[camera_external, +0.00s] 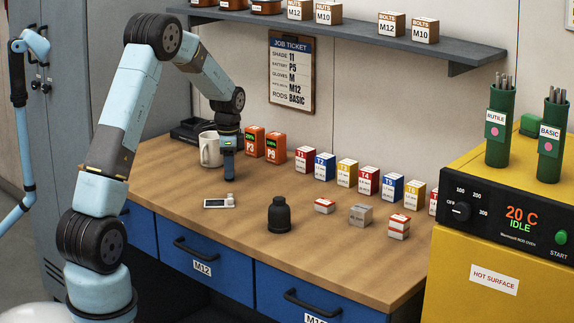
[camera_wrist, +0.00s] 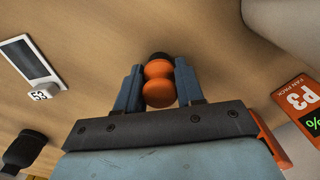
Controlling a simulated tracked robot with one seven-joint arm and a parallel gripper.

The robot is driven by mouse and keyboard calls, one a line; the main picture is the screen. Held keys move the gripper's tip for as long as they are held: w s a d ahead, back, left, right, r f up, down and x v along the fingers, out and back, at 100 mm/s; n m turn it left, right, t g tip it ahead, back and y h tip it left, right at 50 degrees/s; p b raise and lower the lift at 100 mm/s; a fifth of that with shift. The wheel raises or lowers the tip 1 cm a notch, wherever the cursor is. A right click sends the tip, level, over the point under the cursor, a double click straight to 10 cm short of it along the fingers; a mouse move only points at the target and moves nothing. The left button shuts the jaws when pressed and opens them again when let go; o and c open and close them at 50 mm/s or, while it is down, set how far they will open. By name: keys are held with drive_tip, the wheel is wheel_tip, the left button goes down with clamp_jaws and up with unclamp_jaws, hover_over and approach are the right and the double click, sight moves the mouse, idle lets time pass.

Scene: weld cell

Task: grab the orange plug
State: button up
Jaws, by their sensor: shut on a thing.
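The orange plug (camera_wrist: 158,84) shows in the wrist view as two rounded orange lobes with a dark end. It sits between the two blue fingers of my gripper (camera_wrist: 160,82), which are shut on it. In the external view my gripper (camera_external: 228,176) points down at the wooden bench, just right of the white mug. The plug is hidden behind the fingers there. I cannot tell whether it still touches the bench.
The white mug (camera_external: 210,150) and orange battery packs (camera_external: 255,141) stand close by my gripper. A small white device (camera_external: 219,203) and a black bottle (camera_external: 279,215) are nearer the front. Several small boxes (camera_external: 344,172) line the back. A yellow oven (camera_external: 500,245) bounds the right.

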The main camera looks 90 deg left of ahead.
drive_tip(key=shift+c, duration=0.9)
drive_tip(key=shift+r, duration=0.55)
wheel_tip(320, 180, up, 3)
drive_tip(key=shift+d+f, duration=0.1)
drive_tip(key=shift+f, duration=0.1)
drive_tip(key=s+d+r, duration=0.9)
drive_tip(key=d, duration=0.1)
drive_tip(key=shift+d+r, duration=0.2)
drive_tip(key=shift+d, duration=0.1)
